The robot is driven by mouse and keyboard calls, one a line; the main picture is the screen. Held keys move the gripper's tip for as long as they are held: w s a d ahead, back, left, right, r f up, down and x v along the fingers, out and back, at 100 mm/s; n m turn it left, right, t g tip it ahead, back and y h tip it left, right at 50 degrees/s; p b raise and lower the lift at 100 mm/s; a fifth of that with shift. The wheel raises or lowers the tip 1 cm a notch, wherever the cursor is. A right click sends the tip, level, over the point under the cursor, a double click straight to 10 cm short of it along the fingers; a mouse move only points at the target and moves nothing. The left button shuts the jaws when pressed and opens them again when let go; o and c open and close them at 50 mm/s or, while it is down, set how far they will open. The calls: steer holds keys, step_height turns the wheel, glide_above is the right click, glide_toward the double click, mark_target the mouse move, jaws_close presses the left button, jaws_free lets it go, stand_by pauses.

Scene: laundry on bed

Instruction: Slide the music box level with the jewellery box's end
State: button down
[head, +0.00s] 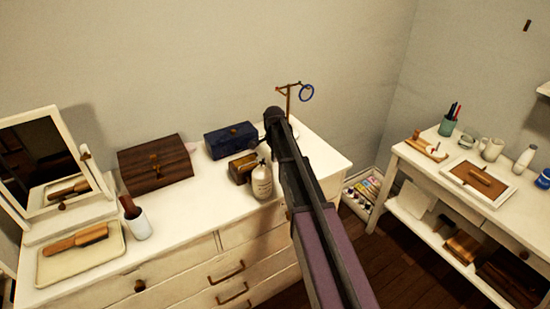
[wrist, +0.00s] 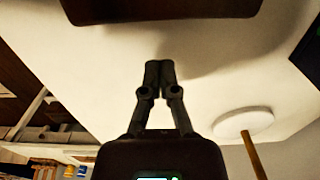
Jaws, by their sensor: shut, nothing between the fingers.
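The small brown box (head: 240,168), which looks like the music box, sits on the white dresser top in front of the dark blue box (head: 228,141), which looks like the jewellery box. My gripper (wrist: 159,68) is shut and empty over the dresser top in the wrist view. A dark brown edge (wrist: 160,8), probably the music box, lies beyond its fingertips with a visible gap. The blue box's corner (wrist: 309,58) shows at the right edge.
A larger wooden box (head: 153,168) sits to the left. A stand with a blue ring (head: 289,97) rises behind my arm; its round base (wrist: 235,124) shows in the wrist view. Dresser top (head: 195,195) is clear centrally.

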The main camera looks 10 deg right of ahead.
steer(key=shift+f+b, duration=0.3)
steer(key=shift+f, duration=0.25)
steer(key=shift+s+a+r, duration=0.1)
steer(key=shift+s+a, duration=0.1)
steer(key=shift+a, duration=0.45)
steer(key=shift+s+a+r, duration=0.1)
steer(key=shift+s+a, duration=0.1)
steer(key=shift+a, duration=0.45)
steer(key=shift+s+a, duration=0.2)
steer(key=shift+a, duration=0.45)
steer(key=shift+s+d, duration=0.1)
